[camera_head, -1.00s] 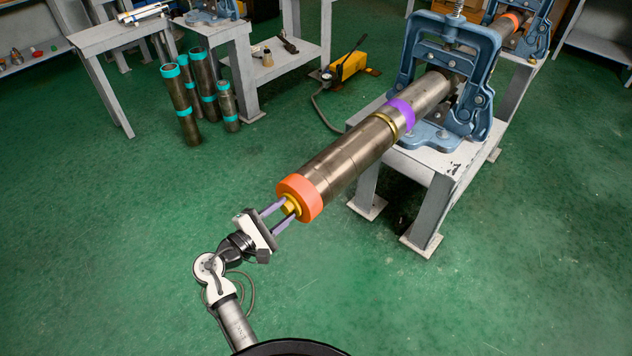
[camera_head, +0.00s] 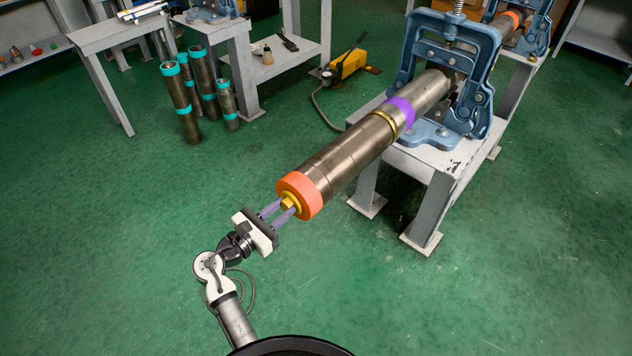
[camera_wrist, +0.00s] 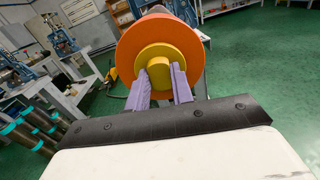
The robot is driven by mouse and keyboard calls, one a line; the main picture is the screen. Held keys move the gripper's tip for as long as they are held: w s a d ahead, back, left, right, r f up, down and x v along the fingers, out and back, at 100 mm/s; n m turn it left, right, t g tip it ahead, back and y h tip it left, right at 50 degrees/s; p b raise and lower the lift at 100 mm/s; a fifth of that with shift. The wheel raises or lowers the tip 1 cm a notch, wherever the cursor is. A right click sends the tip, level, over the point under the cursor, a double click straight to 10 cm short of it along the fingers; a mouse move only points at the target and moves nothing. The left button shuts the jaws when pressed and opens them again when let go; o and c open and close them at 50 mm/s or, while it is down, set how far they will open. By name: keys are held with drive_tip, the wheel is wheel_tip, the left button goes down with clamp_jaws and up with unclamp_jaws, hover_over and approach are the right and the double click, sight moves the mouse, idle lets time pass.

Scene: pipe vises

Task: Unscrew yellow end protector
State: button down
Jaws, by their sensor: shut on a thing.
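The yellow end protector (camera_head: 289,203) sits at the near end of the long metal pipe (camera_head: 345,158), inside an orange ring (camera_head: 305,193). In the wrist view the yellow protector (camera_wrist: 158,65) shows as a round disc with a raised block in its middle, within the orange ring (camera_wrist: 190,47). My gripper (camera_head: 283,206) is shut on the protector's raised block, with one purple finger on each side. The fingers (camera_wrist: 160,80) stand close against the block in the wrist view. The pipe is held in a blue vise (camera_head: 405,75) and carries a purple band (camera_head: 401,108).
A grey bench (camera_head: 440,160) bears the vise. Several dark pipes with teal bands (camera_head: 200,85) stand on the floor at the left. A yellow hand pump (camera_head: 347,66) lies on the floor behind. Green floor around my arm is clear.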

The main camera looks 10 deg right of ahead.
drive_tip(key=n, duration=0.5)
drive_tip(key=shift+f+n, duration=0.1)
drive_tip(key=shift+n, duration=0.3)
drive_tip(key=c, duration=1.3)
unclamp_jaws()
drive_tip(key=shift+v, duration=1.1)
